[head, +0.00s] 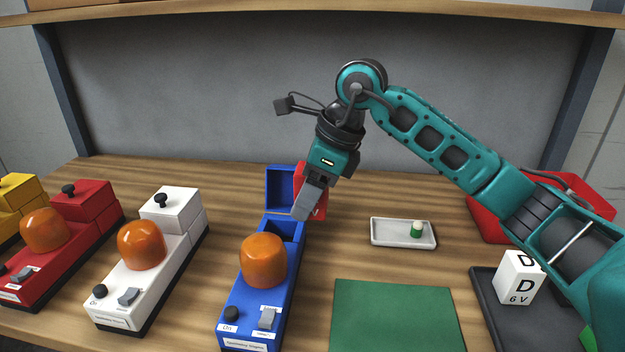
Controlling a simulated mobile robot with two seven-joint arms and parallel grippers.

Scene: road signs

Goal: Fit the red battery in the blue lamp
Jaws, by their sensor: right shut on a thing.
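The blue lamp (233,305) stands on the table at front centre, with an orange dome, a black knob and a grey switch. Its rear battery bay (284,229) is open, and the blue lid (281,188) stands up behind it. My right gripper (309,204) is shut on the red battery (321,199). It holds the battery just right of the lid and above the right rear of the bay. The gripper's finger hides part of the battery, so I cannot tell if it touches the lamp. My left gripper is not in view.
White (112,299), red (60,270) and yellow (17,186) lamps stand at left. A green mat (395,315) lies right of the blue lamp. A small white tray (390,233) holds a green-and-white piece. A dark tray (485,300) holds a white D block (517,278). A red bin (482,218) is behind my arm.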

